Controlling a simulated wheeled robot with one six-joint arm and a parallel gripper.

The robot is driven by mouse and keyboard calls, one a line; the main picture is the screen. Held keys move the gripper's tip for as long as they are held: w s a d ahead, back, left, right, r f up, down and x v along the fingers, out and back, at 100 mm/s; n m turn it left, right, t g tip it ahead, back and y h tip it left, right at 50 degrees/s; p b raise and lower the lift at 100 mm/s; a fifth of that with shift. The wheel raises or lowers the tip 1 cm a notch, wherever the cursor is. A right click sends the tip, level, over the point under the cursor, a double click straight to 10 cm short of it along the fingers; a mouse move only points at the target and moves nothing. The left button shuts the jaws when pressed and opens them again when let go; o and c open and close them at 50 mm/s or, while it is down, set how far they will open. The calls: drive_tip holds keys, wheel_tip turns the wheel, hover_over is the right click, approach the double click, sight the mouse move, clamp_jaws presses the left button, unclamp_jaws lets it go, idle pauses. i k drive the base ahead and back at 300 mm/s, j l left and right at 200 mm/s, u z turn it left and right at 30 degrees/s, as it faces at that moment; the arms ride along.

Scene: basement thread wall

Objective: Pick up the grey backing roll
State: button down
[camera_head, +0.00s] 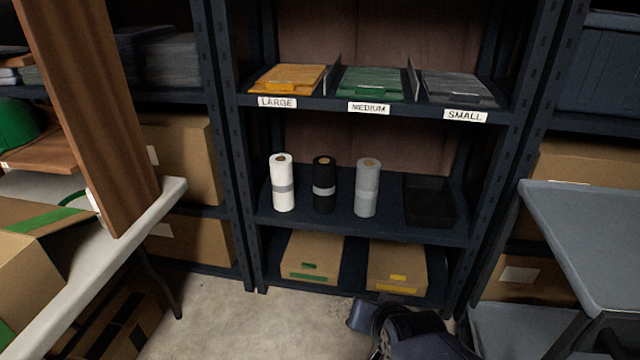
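The grey backing roll (367,188) stands upright on the middle shelf (300,222) of the dark rack. A lighter band runs around its middle and its brown core shows on top. The rolls stand apart from each other. Part of my arm shows at the bottom edge, below and in front of the rack. My gripper's fingers cannot be made out.
A black tray (430,200) sits right of the grey roll. Labelled bins with orange, green and grey packs fill the shelf above. Two cardboard boxes (312,257) are below. A pale table (120,235) stands left, a grey cart (590,240) right.

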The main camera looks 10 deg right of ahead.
sight(368, 171)
drive_tip(key=i+j, duration=0.15)
drive_tip(key=i, duration=0.35)
drive_tip(key=i+j, duration=0.15)
drive_tip(key=i, duration=0.35)
drive_tip(key=l+z, duration=0.05)
